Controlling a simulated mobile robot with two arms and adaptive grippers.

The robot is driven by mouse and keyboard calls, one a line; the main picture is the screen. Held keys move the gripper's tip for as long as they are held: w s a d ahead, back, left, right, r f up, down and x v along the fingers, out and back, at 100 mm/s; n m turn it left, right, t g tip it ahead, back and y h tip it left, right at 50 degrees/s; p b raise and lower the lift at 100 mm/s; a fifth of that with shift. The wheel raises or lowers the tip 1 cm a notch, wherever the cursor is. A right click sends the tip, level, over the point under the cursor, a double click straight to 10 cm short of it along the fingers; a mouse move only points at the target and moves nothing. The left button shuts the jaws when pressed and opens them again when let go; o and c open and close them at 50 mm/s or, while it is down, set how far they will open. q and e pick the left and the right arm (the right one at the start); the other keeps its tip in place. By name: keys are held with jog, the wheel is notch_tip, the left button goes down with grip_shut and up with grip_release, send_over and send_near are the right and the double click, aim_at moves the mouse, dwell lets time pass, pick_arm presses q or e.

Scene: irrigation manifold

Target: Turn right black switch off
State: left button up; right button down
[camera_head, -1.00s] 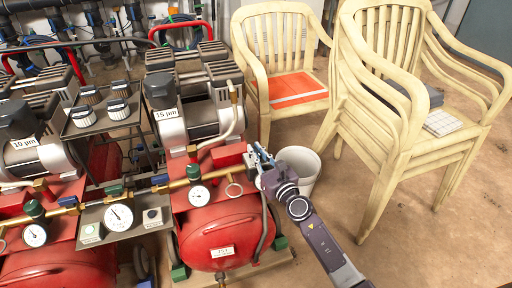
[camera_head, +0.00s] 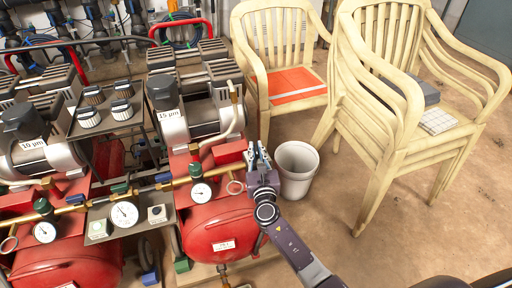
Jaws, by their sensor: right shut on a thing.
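My right gripper (camera_head: 259,150) is beside the right end of a red box (camera_head: 230,152) above the right tank, right of the black switch. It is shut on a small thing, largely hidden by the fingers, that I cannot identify. My left gripper is not in view.
The right red tank (camera_head: 220,228) and brass pipe (camera_head: 172,183) lie left of my right gripper. A white bucket (camera_head: 298,175) stands close to its right. Cream chairs (camera_head: 395,150) stand beyond. Several knobs (camera_head: 121,108) sit on an upper panel.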

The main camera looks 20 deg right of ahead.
jog(key=shift+m+g+h, duration=0.4)
jog(key=shift+m+h, duration=0.6)
jog(key=shift+h, duration=0.5)
jog(key=c, duration=2)
grip_release()
jog(key=v, duration=1.2)
jog(key=shift+a, duration=0.1)
